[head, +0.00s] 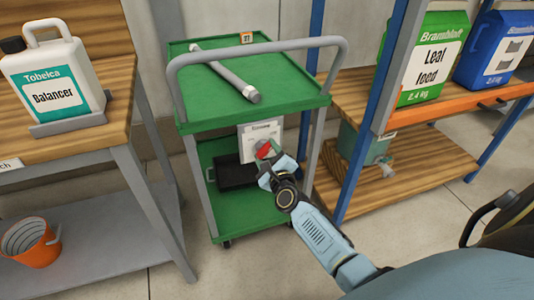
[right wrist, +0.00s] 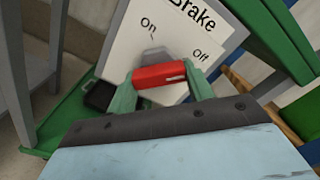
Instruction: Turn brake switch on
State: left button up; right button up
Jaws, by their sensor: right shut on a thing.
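The brake switch is a white panel (head: 250,143) on the green cart, above its lower shelf. In the right wrist view the panel (right wrist: 180,40) reads "Brake", with "On" and "Off" labels. A red handle (head: 264,151) stands out from it, in front of a grey part (right wrist: 153,54). My right gripper (head: 269,160) is at the panel, its green fingers on either side of the red handle (right wrist: 160,76), shut on it. The handle sits below the labels in the wrist view; I cannot tell which setting it points to. My left gripper is not in view.
The green cart (head: 275,98) carries a grey pipe (head: 225,75) on top and a black tray (head: 236,174) below. A blue rack post (head: 362,125) and wooden shelves stand close on the right. A workbench with a Balancer jug (head: 55,75) stands left, an orange bucket (head: 30,243) below.

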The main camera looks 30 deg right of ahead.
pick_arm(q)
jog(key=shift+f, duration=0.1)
pick_arm(e)
jog(key=shift+n, duration=0.4)
jog(key=shift+r+n+p, duration=0.1)
jog(key=shift+n+p, duration=0.4)
jog(key=shift+n, duration=0.5)
jog(key=shift+d+n, duration=0.1)
jog(key=shift+n, duration=0.3)
jog(key=n+p, duration=0.1)
jog(key=n, duration=0.2)
jog(key=n+p, duration=0.2)
jog(key=n, duration=0.2)
jog(key=n+p, duration=0.1)
jog(key=n, duration=0.2)
jog(key=shift+r+n, duration=0.3)
jog(key=shift+n, duration=0.1)
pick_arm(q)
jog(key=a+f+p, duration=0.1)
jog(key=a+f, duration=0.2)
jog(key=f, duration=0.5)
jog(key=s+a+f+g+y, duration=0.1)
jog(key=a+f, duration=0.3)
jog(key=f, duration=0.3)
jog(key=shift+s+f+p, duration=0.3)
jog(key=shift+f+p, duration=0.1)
pick_arm(e)
jog(key=shift+n, duration=1.9)
